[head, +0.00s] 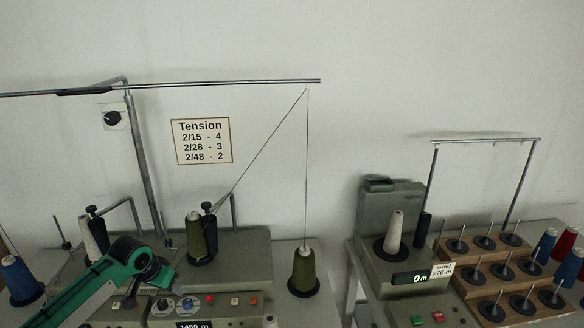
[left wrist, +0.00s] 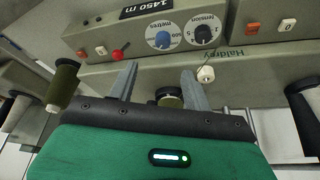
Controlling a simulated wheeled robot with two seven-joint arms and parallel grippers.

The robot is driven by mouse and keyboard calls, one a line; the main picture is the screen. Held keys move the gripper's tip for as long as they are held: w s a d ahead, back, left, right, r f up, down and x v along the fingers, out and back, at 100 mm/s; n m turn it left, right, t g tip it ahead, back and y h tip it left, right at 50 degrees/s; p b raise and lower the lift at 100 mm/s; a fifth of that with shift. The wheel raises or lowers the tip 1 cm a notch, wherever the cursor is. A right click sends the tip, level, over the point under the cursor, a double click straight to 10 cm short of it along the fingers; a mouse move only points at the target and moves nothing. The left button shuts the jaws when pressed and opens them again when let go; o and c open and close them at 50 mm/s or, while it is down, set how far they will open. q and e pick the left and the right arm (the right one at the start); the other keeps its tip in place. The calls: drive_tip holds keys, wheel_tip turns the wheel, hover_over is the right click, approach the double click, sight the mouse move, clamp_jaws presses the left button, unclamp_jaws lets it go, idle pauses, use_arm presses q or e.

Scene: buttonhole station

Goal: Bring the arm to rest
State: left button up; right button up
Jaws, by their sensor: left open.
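My green left arm (head: 88,290) comes in from the lower left in the head view. Its wrist is in front of the left winding machine (head: 240,262). In the left wrist view the left gripper (left wrist: 160,84) is open, its two grey fingers apart and facing the machine's front panel (left wrist: 270,64). A small round dark thing with a pale top (left wrist: 168,92) shows between the fingers, apparently beyond them; I cannot tell how far. I see nothing held. My right gripper is in neither view.
Olive cones (head: 195,240) (head: 303,272) stand on and beside the machine, with thread (head: 306,170) running up to a metal bar (head: 215,84). A second machine (head: 392,222) and a wooden peg rack (head: 490,270) stand at the right. A blue cone (head: 18,276) is at far left.

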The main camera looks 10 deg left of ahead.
use_arm(q)
drive_tip(key=s+d+f+m+h, duration=0.1)
drive_tip(key=s+d+f, duration=0.4)
drive_tip(key=s+d, duration=0.3)
drive_tip(key=s+d+f+m, duration=0.1)
drive_tip(key=s+d+f, duration=0.4)
drive_tip(key=s+d, duration=0.3)
drive_tip(key=s+d+r+n+y, duration=0.1)
drive_tip(key=s+d, duration=0.1)
drive_tip(key=s, duration=0.8)
drive_tip(key=s+d+r+n, duration=0.1)
drive_tip(key=s+d+r, duration=0.1)
drive_tip(key=s, duration=0.7)
wheel_tip(320, 180, down, 32)
drive_tip(key=s+r+g, duration=0.1)
drive_tip(key=g, duration=0.1)
drive_tip(key=s+a+f, duration=0.1)
drive_tip(key=s+f, duration=0.8)
drive_tip(key=f, duration=0.1)
drive_tip(key=s+a+f+g, duration=0.1)
drive_tip(key=s+a+f, duration=0.1)
drive_tip(key=s+f, duration=0.8)
drive_tip(key=shift+s+a+y, duration=0.15)
drive_tip(key=shift+a+y, duration=0.15)
